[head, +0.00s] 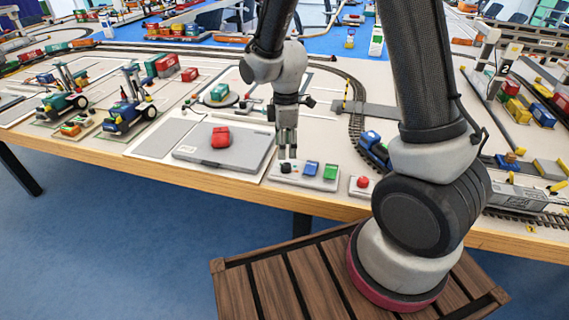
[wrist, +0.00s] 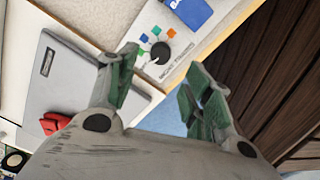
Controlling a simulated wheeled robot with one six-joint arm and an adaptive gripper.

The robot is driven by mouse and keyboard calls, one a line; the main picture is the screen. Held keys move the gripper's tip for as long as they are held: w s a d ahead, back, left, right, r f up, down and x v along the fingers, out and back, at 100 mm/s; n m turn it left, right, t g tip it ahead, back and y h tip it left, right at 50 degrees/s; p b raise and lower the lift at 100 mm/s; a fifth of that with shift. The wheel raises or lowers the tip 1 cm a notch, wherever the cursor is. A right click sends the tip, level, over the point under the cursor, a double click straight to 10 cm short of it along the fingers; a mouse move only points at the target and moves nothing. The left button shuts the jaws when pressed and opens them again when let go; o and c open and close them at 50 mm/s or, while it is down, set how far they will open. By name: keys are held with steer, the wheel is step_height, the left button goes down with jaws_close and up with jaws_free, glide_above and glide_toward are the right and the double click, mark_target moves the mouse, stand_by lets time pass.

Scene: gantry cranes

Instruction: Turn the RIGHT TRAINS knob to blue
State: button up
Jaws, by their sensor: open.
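A round black knob (wrist: 160,52) sits on a white control panel (wrist: 148,22), ringed on one side by small colored marks, among them green, orange and blue. Printed lettering runs beside it, too small to read surely. I cannot tell which mark the knob points to. In the head view the knob (head: 286,168) is at the left end of the panel (head: 308,184). My gripper (head: 287,146) is just above the knob, pointing down. In the wrist view its green-padded fingers (wrist: 162,62) are spread on both sides of the knob, apart from it and empty.
A red button (head: 362,183) is to the right. A grey laptop-like case (head: 240,152) with a red object (head: 220,137) lies left. Tracks and a blue train (head: 373,148) are behind right.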

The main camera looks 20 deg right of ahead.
mark_target(286, 165)
step_height(286, 165, down, 7)
stand_by(0.3)
steer(key=c, duration=1.1)
steer(key=shift+o, duration=0.2)
